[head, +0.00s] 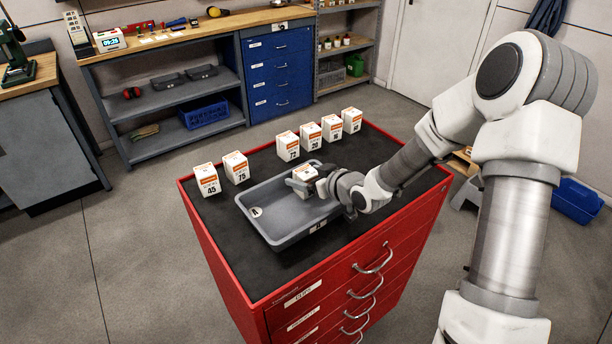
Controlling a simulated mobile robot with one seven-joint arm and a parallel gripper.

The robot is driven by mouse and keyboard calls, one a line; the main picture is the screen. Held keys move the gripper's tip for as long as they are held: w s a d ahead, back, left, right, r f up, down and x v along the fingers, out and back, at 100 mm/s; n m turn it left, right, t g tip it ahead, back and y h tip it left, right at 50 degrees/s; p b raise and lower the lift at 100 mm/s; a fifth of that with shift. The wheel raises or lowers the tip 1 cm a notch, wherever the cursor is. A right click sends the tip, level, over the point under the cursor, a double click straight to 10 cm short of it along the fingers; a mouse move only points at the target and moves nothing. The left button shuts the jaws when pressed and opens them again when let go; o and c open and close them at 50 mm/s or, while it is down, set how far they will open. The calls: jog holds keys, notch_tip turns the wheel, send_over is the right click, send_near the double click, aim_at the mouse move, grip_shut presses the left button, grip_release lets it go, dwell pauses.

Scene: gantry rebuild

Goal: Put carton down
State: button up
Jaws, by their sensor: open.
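A white and orange carton (306,174) is at the far right part of the grey tray (262,225) marked A. My gripper (303,184) is at this carton, with its fingers around it, and is open. The fingers and wrist hide part of the carton, so I cannot tell whether it rests on the tray floor. The tray lies on the black top of a red drawer cabinet (229,257).
Cartons marked 45 (207,180) and 75 (236,167) stand left of the tray. Several more, including 72 (287,146) and 20 (311,137), stand in a row behind it. The black top in front of the tray is clear.

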jog(key=p+v, duration=0.1)
jog(key=v, duration=1)
jog(key=shift+s+d, duration=0.2)
jog(key=shift+s, duration=0.1)
jog(key=shift+r, duration=0.1)
